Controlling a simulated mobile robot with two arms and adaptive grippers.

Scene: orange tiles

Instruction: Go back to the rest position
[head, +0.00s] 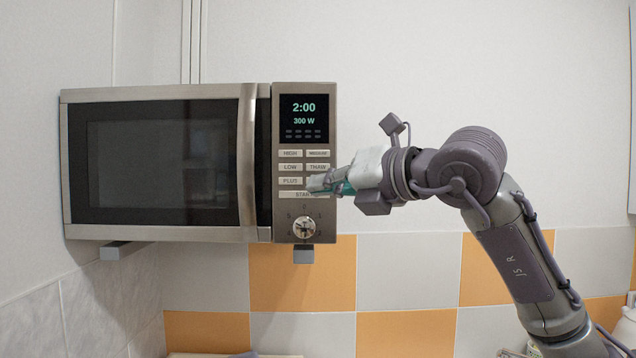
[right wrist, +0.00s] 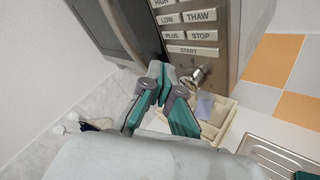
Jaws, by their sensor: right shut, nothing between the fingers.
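My right gripper (head: 322,184) is shut and empty in front of the microwave's button panel, with its fingertips over the lower buttons in the head view. In the right wrist view the right gripper (right wrist: 163,92) has its fingertips together, near the START button (right wrist: 195,51) and the knob (right wrist: 197,77). I cannot tell whether the tips touch the panel. The microwave (head: 160,92) hangs on the wall with its door closed, and its display (head: 304,118) reads 2:00 and 300 W. My left gripper is in neither view.
Wall brackets (head: 112,250) hold the microwave from below. In the right wrist view a cream tray (right wrist: 215,125) with a bluish item lies below the knob. A ridged metal surface (right wrist: 285,158) is at the lower right.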

